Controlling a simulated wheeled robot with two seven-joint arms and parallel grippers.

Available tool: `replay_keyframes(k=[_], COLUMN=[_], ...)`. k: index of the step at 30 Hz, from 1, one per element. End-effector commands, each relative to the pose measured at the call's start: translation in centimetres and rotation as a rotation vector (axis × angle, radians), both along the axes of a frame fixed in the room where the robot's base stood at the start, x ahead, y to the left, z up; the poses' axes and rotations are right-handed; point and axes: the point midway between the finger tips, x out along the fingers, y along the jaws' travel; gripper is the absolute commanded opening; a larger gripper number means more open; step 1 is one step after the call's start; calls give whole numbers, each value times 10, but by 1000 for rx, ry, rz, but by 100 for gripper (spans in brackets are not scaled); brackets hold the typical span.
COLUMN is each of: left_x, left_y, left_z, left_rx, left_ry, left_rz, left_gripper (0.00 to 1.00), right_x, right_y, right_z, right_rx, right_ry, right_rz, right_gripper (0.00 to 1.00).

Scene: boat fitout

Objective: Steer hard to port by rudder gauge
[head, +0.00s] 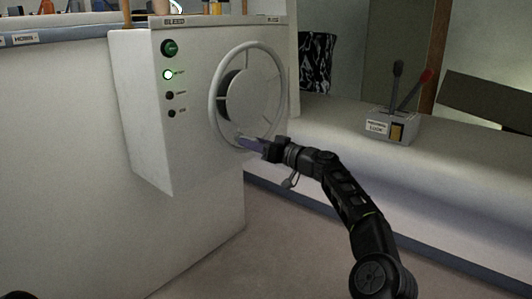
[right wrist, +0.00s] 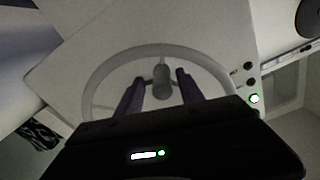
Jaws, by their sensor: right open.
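The steering wheel (head: 213,97) is a pale ring on the front face of a white console (head: 185,140). A grey round hub (head: 250,95) sits inside it. In the right wrist view the wheel rim (right wrist: 108,66) arcs across the middle. A small grey knob (right wrist: 161,82) shows on the wheel side, between my finger tips. My right gripper (head: 248,143) is at the wheel's lower edge, open, its fingers (right wrist: 160,76) on either side of the knob. Whether they touch it I cannot tell. My left gripper is not in view. I cannot make out a rudder gauge.
The console's left side has a lit green button (head: 168,75) and several dark knobs. A lever box (head: 392,126) with a black and a red-tipped lever stands on the bench (head: 460,165) at right. A counter (head: 60,110) fills the left. Floor is clear below.

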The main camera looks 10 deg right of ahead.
Motion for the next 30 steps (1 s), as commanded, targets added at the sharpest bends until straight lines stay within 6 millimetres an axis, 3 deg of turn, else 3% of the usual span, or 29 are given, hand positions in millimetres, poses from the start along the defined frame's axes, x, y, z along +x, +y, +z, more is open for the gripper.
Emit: replay_keyframes(k=[1, 4, 16, 30], left_x=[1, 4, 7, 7], left_y=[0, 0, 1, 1], left_z=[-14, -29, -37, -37], left_rx=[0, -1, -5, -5], left_ry=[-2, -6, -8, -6], left_rz=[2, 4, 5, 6], left_gripper=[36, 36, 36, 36], right_x=[-4, -14, -49, -51], right_y=[-4, -10, -39, -41], right_z=[-6, -8, -2, -1], right_rx=[0, -4, -2, -2], right_ry=[-1, -2, 0, -1], right_rz=[0, -1, -1, 0], right_gripper=[45, 45, 45, 45])
